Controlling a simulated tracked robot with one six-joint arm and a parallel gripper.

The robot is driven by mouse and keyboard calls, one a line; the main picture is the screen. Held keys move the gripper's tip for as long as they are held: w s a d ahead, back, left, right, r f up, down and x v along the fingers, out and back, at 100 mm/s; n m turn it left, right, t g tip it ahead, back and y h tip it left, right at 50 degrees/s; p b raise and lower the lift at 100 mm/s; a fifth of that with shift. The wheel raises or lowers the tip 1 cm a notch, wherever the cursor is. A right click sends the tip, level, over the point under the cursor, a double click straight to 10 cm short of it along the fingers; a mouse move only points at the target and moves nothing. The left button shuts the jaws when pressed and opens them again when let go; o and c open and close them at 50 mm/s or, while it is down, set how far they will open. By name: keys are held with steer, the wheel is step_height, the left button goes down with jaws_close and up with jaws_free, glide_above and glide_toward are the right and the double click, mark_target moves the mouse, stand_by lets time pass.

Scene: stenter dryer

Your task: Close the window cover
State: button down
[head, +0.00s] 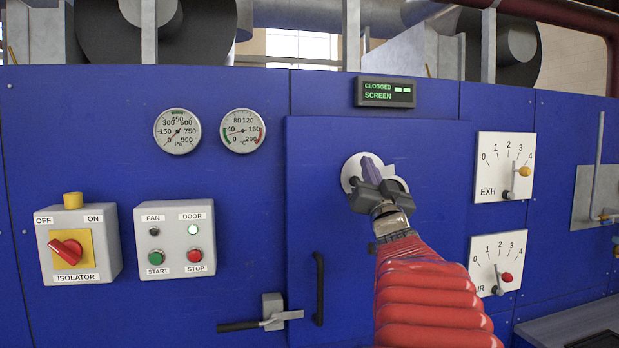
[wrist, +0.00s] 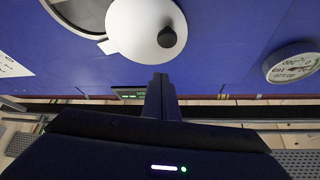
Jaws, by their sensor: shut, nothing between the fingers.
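The window cover is a white disc on the blue door panel, partly hidden behind my gripper in the head view (head: 351,180). In the wrist view the cover (wrist: 135,25) shows a black knob (wrist: 167,37). A dark round window with a pale rim (wrist: 62,22) shows beside the cover there, partly uncovered. My gripper (head: 371,162) is in front of the cover in the head view. In the wrist view its fingers (wrist: 160,82) are together and empty, close to the cover's edge near the knob. I cannot tell whether they touch it.
The blue door (head: 320,225) has a black handle (head: 319,288) and a latch lever (head: 270,318) at its lower left. Two gauges, a button box (head: 175,237) and an isolator (head: 78,240) are left. Dials EXH (head: 504,165) and IR (head: 497,262) are right. A display (head: 386,92) is above.

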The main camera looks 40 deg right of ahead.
mark_target(356, 165)
steer(key=shift+w+d+f, duration=0.15)
steer(key=shift+w+f, duration=0.45)
steer(key=shift+f, duration=0.15)
steer(key=shift+w+d+f, duration=0.1)
steer(key=shift+w+f, duration=0.5)
steer(key=shift+f, duration=0.1)
